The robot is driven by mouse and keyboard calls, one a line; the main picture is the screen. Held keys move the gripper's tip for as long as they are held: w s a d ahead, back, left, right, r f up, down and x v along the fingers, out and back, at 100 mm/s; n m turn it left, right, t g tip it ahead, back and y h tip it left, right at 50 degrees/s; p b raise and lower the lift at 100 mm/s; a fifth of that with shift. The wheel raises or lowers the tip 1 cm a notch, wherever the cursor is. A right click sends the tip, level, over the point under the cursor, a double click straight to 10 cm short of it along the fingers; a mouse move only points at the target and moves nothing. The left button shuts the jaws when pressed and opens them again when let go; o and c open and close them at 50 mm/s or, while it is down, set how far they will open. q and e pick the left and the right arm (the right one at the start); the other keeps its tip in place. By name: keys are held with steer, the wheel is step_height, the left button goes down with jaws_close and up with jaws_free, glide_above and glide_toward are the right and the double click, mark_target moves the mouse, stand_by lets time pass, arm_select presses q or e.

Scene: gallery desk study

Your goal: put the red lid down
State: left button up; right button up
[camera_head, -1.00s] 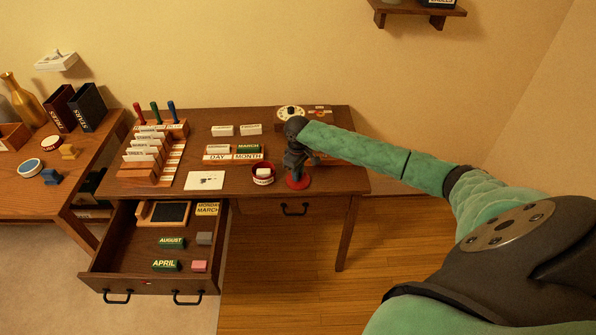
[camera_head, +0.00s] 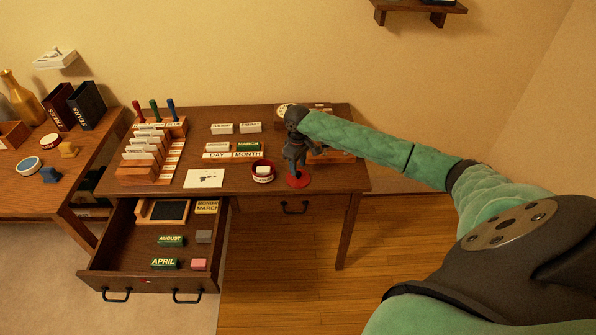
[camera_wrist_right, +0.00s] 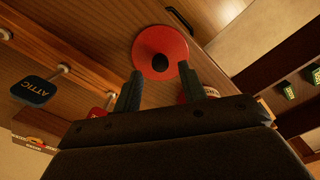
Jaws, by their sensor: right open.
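The red lid (camera_head: 299,182) is a round red disc on the desk top, near the desk's front edge. In the right wrist view the red lid (camera_wrist_right: 148,36) shows a dark round knob at its middle. My right gripper (camera_head: 297,167) is above it in the head view. In the right wrist view my right gripper (camera_wrist_right: 160,69) is open, with its fingertips apart on either side of the knob's line and nothing seen clamped between them. My left gripper is not in view.
A round dark red container (camera_head: 263,179) with a white label stands just left of the lid. A white card (camera_head: 204,178) lies further left. The drawer (camera_head: 120,282) is open at the front left. A card rack (camera_head: 138,173) stands at the desk's left.

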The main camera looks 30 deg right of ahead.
mark_target(298, 172)
step_height(298, 172, up, 9)
steer(key=b, duration=0.2)
steer(key=s+a+f+t+y, duration=0.1)
steer(key=s+a+f, duration=0.5)
steer(key=a+f, duration=0.5)
steer(key=s+a+f+t+y, duration=0.1)
steer(key=s+a+f, duration=0.6)
steer(key=f, duration=0.5)
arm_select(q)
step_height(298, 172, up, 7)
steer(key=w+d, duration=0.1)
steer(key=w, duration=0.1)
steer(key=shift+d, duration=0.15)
arm_select(e)
steer(key=s+a+f+m, duration=0.1)
steer(key=s+a+f, duration=0.2)
steer(key=s+f, duration=0.3)
steer(key=s+a+f, duration=0.3)
steer(key=s+f, duration=0.4)
steer(key=s, duration=0.5)
steer(key=s+a+f+m+h, duration=0.1)
steer(key=s+a+f, duration=0.2)
steer(key=s+f, duration=0.4)
steer(key=s, duration=0.3)
steer(key=shift+a+f+m+g, duration=0.25)
steer(key=shift+a+m+g, duration=0.05)
